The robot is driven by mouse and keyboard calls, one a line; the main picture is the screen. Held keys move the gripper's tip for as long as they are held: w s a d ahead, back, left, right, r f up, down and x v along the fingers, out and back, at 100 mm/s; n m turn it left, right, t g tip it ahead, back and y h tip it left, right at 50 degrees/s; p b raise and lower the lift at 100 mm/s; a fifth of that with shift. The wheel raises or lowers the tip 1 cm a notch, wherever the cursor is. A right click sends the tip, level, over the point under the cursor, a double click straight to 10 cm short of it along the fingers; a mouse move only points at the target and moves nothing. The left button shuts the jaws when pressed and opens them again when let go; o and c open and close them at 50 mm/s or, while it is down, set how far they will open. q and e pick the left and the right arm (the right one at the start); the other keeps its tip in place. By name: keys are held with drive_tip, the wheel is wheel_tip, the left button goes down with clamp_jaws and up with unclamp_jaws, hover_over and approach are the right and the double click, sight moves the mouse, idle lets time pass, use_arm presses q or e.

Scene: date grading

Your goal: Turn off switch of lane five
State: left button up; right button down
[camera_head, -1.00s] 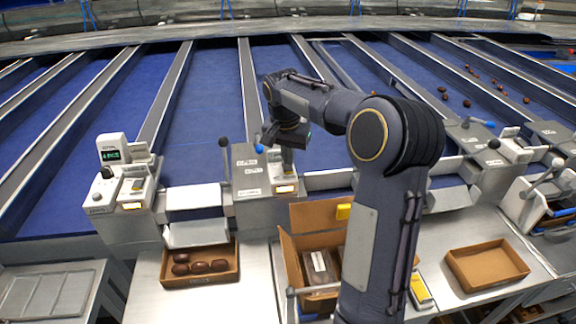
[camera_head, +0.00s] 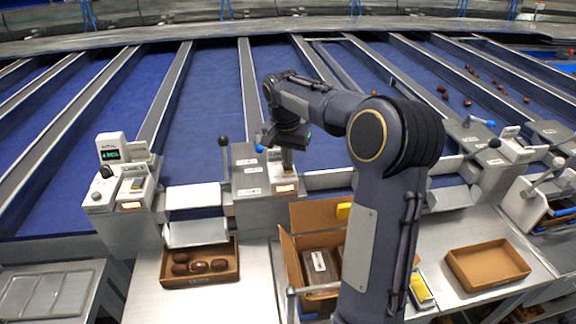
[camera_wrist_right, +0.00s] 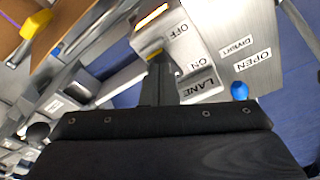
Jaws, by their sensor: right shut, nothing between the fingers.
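My right gripper (camera_head: 287,158) is shut and empty, pointing down over the lane control box (camera_head: 250,178) near the middle of the head view. In the right wrist view its closed fingers (camera_wrist_right: 159,78) are at the switch area, between the OFF and ON labels (camera_wrist_right: 186,48). The switch is mostly hidden behind the fingers; a small yellow edge (camera_wrist_right: 154,54) shows at their tips. An orange indicator (camera_wrist_right: 151,15) beside OFF is lit. The LANE plate (camera_wrist_right: 200,86) is partly covered, so its number is unreadable. My left gripper is out of view.
A blue-knobbed lever (camera_wrist_right: 239,91) stands close to the gripper, near the DIVERT and OPEN labels. A black-knobbed lever (camera_head: 224,142) is on the box's left. Below are an open carton (camera_head: 291,262) and a tray of dates (camera_head: 232,277). Another control box (camera_head: 130,225) stands left.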

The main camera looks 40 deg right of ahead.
sight(288, 169)
drive_tip(key=shift+f+b, duration=0.4)
drive_tip(key=shift+f, duration=0.2)
drive_tip(key=shift+r, duration=0.15)
wheel_tip(288, 169, up, 5)
drive_tip(key=p, duration=0.4)
drive_tip(key=shift+f, duration=0.2)
drive_tip(key=shift+r+p, duration=0.8)
drive_tip(key=shift+r, duration=0.35)
drive_tip(key=s+a+f+n+t+y+b, duration=0.1)
drive_tip(key=s+a+f+n, duration=0.1)
drive_tip(key=s+a, duration=0.5)
drive_tip(key=s+a+f+n+t+y+b, duration=0.2)
drive_tip(key=s+a+f+n, duration=0.1)
drive_tip(key=s+a, duration=0.4)
drive_tip(key=s+a+f+n+t+y+b, duration=0.1)
drive_tip(key=s+a+n, duration=0.4)
drive_tip(key=s, duration=0.7)
drive_tip(key=shift+a+f+t+y+b, duration=0.3)
drive_tip(key=shift+a+f+y, duration=0.5)
drive_tip(key=shift+a, duration=0.25)
